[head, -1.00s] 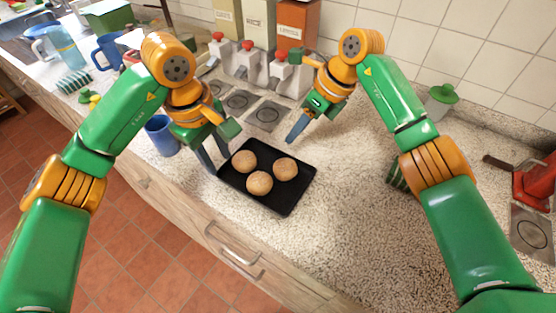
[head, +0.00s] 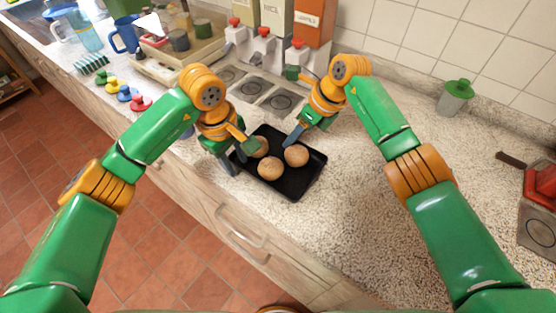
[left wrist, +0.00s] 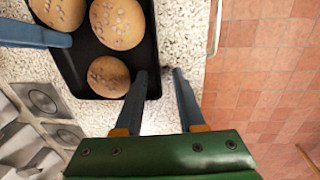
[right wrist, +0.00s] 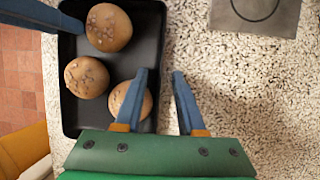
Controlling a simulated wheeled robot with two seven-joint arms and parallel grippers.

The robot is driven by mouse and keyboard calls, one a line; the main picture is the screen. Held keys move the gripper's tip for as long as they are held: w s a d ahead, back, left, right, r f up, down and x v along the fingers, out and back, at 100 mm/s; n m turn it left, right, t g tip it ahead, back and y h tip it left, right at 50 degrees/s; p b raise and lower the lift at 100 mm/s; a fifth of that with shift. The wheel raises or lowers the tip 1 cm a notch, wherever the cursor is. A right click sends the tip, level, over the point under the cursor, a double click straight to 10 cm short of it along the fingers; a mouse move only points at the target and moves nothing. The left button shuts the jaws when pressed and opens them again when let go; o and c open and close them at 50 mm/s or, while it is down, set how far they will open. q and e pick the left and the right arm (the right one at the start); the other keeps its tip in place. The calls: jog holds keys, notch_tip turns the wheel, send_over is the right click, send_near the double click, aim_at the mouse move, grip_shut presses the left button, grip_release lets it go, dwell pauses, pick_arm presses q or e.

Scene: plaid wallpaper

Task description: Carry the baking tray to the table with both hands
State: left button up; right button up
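The black baking tray (head: 291,194) lies on the speckled counter with three round buns (head: 270,168) on it. My left gripper (head: 230,164) is at the tray's left edge. In the left wrist view its fingers (left wrist: 159,72) are apart, one over the tray and one outside, with the rim between them. My right gripper (head: 290,140) is at the tray's far edge. In the right wrist view its fingers (right wrist: 160,72) are apart, one inside the tray (right wrist: 150,45) and one outside. Neither grips the rim. The table is not in view.
Dispensers with red knobs (head: 264,32) stand behind the tray. Colored weights (head: 124,94), a blue mug (head: 126,33) and a wooden tray (head: 185,58) are at the left. A green-lidded jar (head: 455,96) and a red-topped appliance (head: 540,190) are at the right. The counter right of the tray is clear.

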pick_arm(q)
grip_shut()
pick_arm(e)
grip_shut()
dwell(1.0)
